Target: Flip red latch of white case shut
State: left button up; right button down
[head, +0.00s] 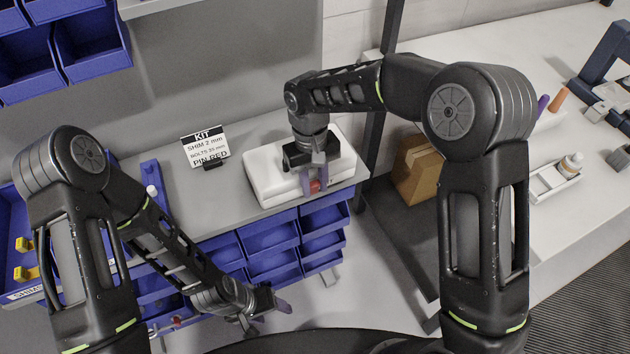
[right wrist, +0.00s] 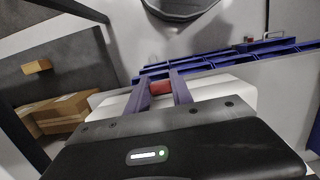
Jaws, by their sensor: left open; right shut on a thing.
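The white case (head: 263,181) lies on the grey bench top near its front edge, with its lid looking down. The red latch (head: 315,187) is on the case's front side. My right gripper (head: 314,184) reaches down over the case from above, its purple fingers on either side of the latch. In the right wrist view the red latch (right wrist: 161,87) sits between the two fingers, with the white case (right wrist: 215,89) behind it. My left gripper (head: 266,313) is open and empty, low in front of the bench, apart from the case.
Blue bins (head: 270,240) hang under the bench's front edge. A kit sign (head: 205,147) stands left of the case. A cardboard box (head: 418,168) is on the shelf to the right. The bench between sign and case is clear.

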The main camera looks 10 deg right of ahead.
aim_at(313, 181)
jog(key=c, duration=1.1)
grip_release()
jog(key=shift+w+a+r+b, duration=0.1)
jog(key=shift+w+r+b, duration=0.1)
jog(key=shift+r, duration=1.1)
jog(key=shift+w+r+b, duration=0.1)
jog(key=shift+r+b, duration=0.05)
jog(key=shift+r, duration=1.15)
jog(key=shift+w+a+r+b, duration=0.1)
jog(key=shift+w+r+b, duration=0.1)
jog(key=shift+r, duration=1.1)
